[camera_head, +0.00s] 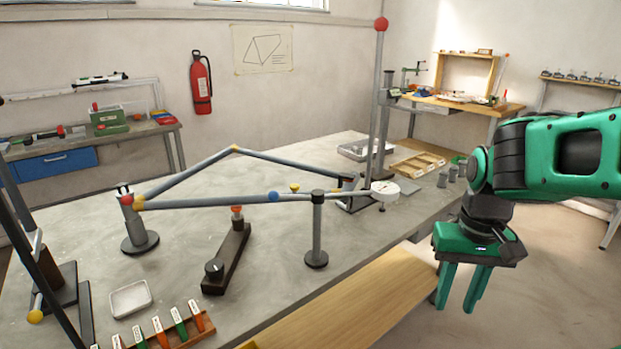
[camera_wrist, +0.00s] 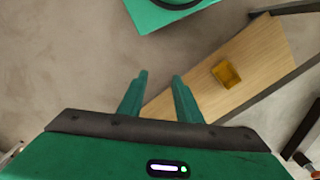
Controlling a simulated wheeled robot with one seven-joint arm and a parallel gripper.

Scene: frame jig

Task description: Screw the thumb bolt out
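A small yellow knob (camera_head: 294,187) stands up from the lower grey frame tube (camera_head: 225,201), left of the post that supports the tube; it looks like a thumb bolt head. A dark bar fixture (camera_head: 230,259) on the table carries a black round knob (camera_head: 214,269) and an orange-capped piece (camera_head: 237,212). I cannot tell for certain which is the thumb bolt. My gripper (camera_head: 456,304) hangs fingers down off the table's right side, far from these. In the wrist view its two fingers (camera_wrist: 160,76) are apart with nothing between them.
A wooden board (camera_head: 345,302) runs along the table's front edge. The wrist view shows a yellow box (camera_wrist: 227,74) on wood.

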